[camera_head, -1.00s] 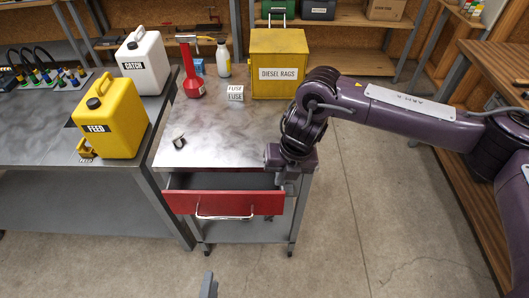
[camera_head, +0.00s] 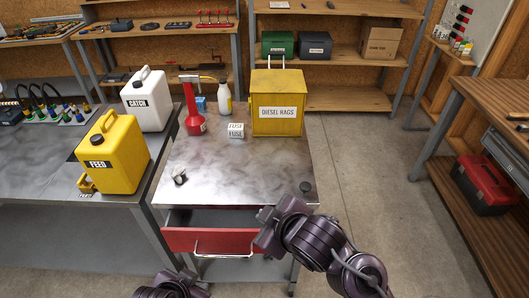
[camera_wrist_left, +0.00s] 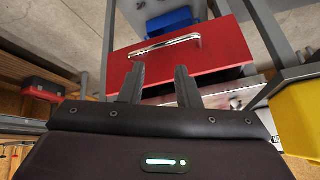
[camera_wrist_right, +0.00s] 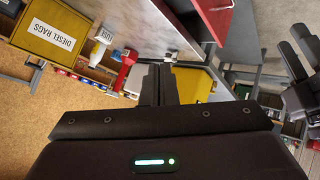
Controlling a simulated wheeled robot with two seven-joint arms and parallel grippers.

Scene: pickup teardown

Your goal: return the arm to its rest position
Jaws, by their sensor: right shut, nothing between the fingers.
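My right arm reaches in from the lower right of the head view, in front of the cart's right front corner. Its gripper shows in the right wrist view (camera_wrist_right: 158,85) with both fingers together and nothing between them. My left gripper (camera_head: 172,286) is at the bottom edge of the head view, only partly in frame. In the left wrist view its fingers (camera_wrist_left: 158,85) stand apart and empty, pointing toward the red drawer (camera_wrist_left: 190,55). The red drawer also shows in the head view (camera_head: 180,240), pulled partly out below the cart top (camera_head: 235,180).
The yellow feed can (camera_head: 118,160) and white catch can (camera_head: 147,100) are left. Floor at right is open.

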